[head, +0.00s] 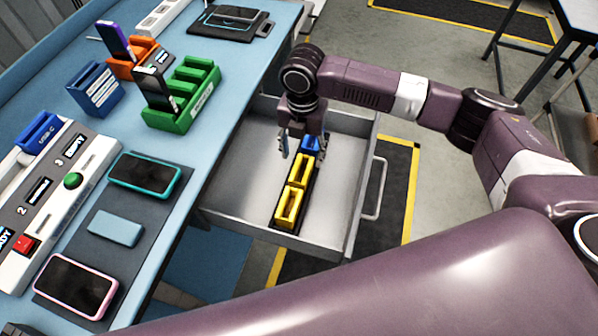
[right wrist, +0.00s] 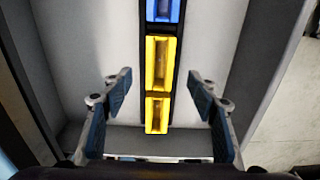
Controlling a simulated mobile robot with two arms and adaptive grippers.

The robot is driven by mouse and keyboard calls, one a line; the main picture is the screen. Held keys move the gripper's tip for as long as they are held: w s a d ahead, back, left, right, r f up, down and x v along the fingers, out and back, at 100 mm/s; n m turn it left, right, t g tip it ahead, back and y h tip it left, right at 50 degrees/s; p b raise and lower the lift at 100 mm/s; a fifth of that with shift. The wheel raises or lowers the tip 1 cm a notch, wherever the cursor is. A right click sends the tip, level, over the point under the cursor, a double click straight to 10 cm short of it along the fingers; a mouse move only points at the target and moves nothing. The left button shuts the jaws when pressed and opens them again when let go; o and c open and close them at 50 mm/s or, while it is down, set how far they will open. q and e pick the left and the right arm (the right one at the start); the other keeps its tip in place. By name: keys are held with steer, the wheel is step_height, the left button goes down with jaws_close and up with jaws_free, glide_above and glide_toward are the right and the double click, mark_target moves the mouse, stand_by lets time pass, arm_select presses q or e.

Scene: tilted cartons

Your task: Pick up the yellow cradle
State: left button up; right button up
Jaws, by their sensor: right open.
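Two yellow cradle shapes, one behind the other, sit in a dark strip inside the open drawer; the nearer yellow cradle (head: 289,208) and the farther yellow cradle (head: 300,171) show in the head view. In the right wrist view they line up as a longer yellow cradle (right wrist: 160,62) and a shorter-looking yellow cradle (right wrist: 157,116). I cannot tell whether they are separate pieces. My right gripper (head: 303,147) is open and empty, pointing down over the drawer. In the right wrist view its fingers (right wrist: 161,92) stand either side of the yellow row, apart from it. My left gripper is out of view.
A blue cradle (head: 311,143) sits in the same strip, behind the yellow ones. The grey drawer (head: 355,200) has raised walls around the row. The blue bench (head: 215,122) at left carries phones, a green rack (head: 187,100) and a white charging station (head: 62,190).

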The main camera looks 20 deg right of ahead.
mark_target(302, 169)
steer(key=shift+f, duration=0.8)
step_height(302, 169, down, 6)
steer(key=shift+r+p, duration=0.1)
steer(key=shift+p, duration=0.6)
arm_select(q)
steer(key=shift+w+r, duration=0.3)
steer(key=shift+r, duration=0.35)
arm_select(e)
steer(key=shift+c, duration=0.5)
steer(key=c, duration=1.2)
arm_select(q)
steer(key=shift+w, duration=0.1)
